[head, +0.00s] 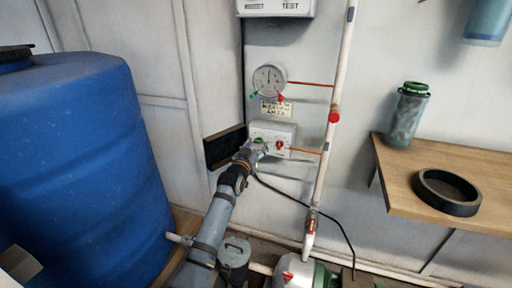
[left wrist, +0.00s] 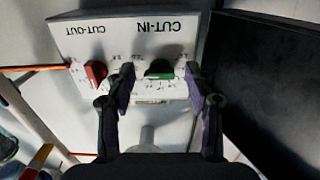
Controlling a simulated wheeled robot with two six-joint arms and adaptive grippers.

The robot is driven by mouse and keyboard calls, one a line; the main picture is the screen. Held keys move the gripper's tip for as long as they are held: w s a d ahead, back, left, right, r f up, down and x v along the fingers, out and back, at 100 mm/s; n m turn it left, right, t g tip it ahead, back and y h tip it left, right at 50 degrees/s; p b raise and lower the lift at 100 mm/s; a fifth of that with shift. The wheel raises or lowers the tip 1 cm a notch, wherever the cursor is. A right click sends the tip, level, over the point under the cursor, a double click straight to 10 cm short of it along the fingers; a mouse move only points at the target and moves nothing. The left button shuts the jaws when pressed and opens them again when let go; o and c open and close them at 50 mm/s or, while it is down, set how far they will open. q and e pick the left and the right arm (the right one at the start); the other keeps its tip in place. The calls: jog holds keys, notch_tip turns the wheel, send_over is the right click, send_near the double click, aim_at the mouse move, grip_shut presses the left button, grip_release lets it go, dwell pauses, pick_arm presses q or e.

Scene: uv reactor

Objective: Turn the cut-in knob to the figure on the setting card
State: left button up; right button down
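The white switch box (head: 285,130) is on the wall below the gauge. Its green cut-in knob (left wrist: 159,69) and red cut-out knob (left wrist: 96,72) show in the left wrist view, where the labels appear upside down. My left gripper (head: 259,148) is at the box front. In the left wrist view its two fingers (left wrist: 159,80) stand on either side of the green knob, with gaps, so it is open. The setting card (head: 276,108) hangs under the gauge; its handwriting is too small to read. My right gripper is not in view.
A round gauge (head: 269,79) with a green and a red pointer tab is above the card. A white pipe (head: 329,150) with a red fitting runs right of the box. A black panel (head: 224,147) is at its left. A blue barrel (head: 80,160) stands left of my arm.

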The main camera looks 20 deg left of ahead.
pick_arm(q)
jog(key=s, duration=1.2)
jog(key=shift+a, duration=0.2)
